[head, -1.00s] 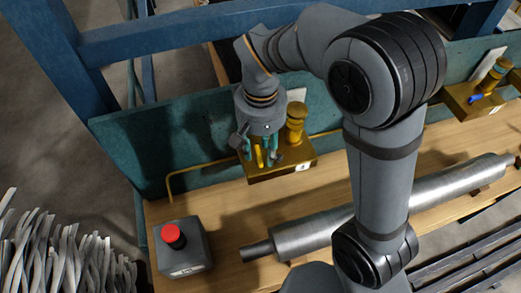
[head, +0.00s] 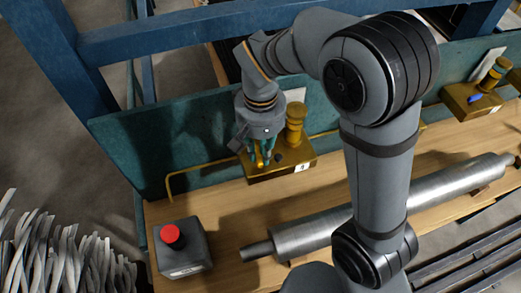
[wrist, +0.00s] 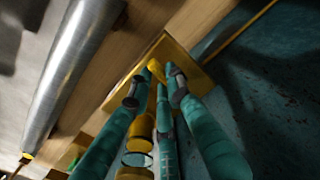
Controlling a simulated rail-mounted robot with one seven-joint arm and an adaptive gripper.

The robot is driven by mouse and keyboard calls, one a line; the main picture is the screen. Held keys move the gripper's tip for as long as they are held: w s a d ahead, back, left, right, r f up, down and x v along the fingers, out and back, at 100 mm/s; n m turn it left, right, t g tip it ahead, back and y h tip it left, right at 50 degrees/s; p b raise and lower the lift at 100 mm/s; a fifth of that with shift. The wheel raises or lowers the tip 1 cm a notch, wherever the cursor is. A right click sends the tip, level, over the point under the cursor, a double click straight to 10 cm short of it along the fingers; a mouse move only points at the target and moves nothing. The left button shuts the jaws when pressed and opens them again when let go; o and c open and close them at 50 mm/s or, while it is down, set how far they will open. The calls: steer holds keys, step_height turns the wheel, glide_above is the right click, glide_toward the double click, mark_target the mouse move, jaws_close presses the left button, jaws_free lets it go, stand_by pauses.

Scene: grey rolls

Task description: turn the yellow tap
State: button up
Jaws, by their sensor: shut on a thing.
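The yellow tap (head: 260,160) is a small bright handle at the left end of a brass valve block (head: 290,171) on the wooden bench. My gripper (head: 263,156) points down over it with teal fingers. In the wrist view the tap (wrist: 155,68) shows between the fingertips of my gripper (wrist: 155,87), which is shut on it. The fingers hide part of the tap in the head view.
A brass post (head: 296,115) rises from the block close to my fingers. A grey box with a red button (head: 171,234) stands at left. A steel roll (head: 310,232) lies in front. A second brass valve with a blue handle (head: 484,98) is at right.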

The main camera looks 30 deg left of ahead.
jaws_close()
steer(key=m+b, duration=0.1)
steer(key=m, duration=0.1)
steer(key=m+b, duration=0.1)
steer(key=b, duration=0.1)
steer(key=shift+s+f+m, duration=0.1)
steer(key=shift+f+m, duration=0.1)
steer(key=shift+m, duration=0.2)
steer(key=m+b, duration=0.3)
steer(key=m, duration=0.1)
steer(key=shift+s+a+m, duration=0.1)
steer(key=shift+m, duration=0.2)
steer(key=m+b, duration=0.2)
steer(key=m, duration=0.2)
steer(key=shift+s+a+b, duration=0.1)
steer(key=shift+b, duration=0.2)
steer(key=shift+a+r+m+b, duration=0.15)
steer(key=shift+m+b, duration=0.75)
steer(key=shift+m, duration=1.2)
steer(key=o, duration=0.8)
jaws_free()
steer(key=shift+c, duration=0.2)
steer(key=shift+o, duration=0.5)
